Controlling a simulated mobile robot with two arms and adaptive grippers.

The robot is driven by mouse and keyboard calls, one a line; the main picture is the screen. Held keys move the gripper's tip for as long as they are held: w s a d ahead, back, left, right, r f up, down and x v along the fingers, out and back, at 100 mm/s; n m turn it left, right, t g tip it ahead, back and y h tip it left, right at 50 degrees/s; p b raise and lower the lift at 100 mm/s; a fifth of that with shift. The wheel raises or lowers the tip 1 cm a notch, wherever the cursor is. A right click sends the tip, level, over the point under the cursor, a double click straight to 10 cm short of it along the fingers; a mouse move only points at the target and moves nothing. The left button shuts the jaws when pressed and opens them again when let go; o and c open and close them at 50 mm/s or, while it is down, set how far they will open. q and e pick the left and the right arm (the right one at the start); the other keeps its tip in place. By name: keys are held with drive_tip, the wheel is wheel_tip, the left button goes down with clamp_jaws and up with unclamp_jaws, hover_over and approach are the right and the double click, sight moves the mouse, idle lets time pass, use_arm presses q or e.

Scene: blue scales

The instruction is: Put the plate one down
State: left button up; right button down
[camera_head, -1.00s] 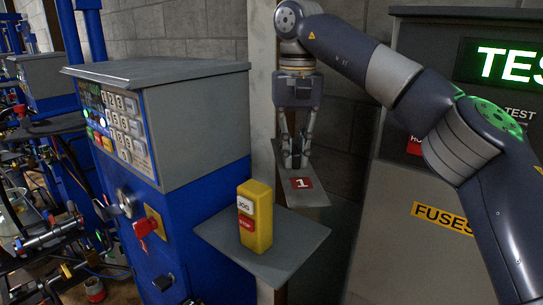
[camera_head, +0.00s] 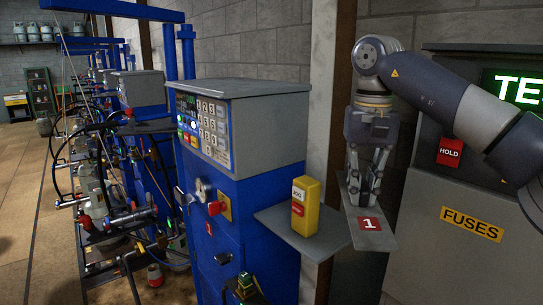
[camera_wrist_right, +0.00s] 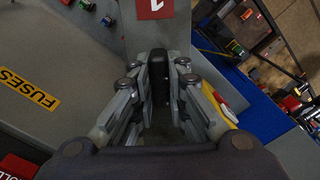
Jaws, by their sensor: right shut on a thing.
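Plate one (camera_head: 378,242) is a flat grey plate with a red label marked "1". My right gripper (camera_head: 366,198) points down and is shut on the plate's black handle, seen between the fingers in the right wrist view (camera_wrist_right: 159,72). The plate is held in the air, just right of the small grey shelf (camera_head: 275,222) on the blue cabinet. In the right wrist view, the plate (camera_wrist_right: 180,38) extends from the fingers to the top edge. My left gripper is not in view.
A yellow jog/stop box (camera_head: 306,208) stands on the shelf, close left of the plate. The blue cabinet (camera_head: 255,205) has keys and a red switch. A grey panel (camera_head: 420,265) marked "FUSES" stands at right. Open floor (camera_head: 25,200) shows at far left.

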drive_tip(key=shift+w+d+f, duration=0.1)
drive_tip(key=shift+w+f, duration=0.2)
drive_tip(key=shift+f, duration=0.55)
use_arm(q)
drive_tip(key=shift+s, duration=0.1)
use_arm(e)
drive_tip(key=s+f, duration=0.8)
drive_tip(key=f, duration=0.2)
drive_tip(key=s+d+f+n, duration=0.1)
drive_tip(key=s+f, duration=0.7)
drive_tip(key=f, duration=0.2)
drive_tip(key=shift+s+d+f, duration=0.25)
drive_tip(key=shift+d+f, duration=0.05)
drive_tip(key=shift+f, duration=0.05)
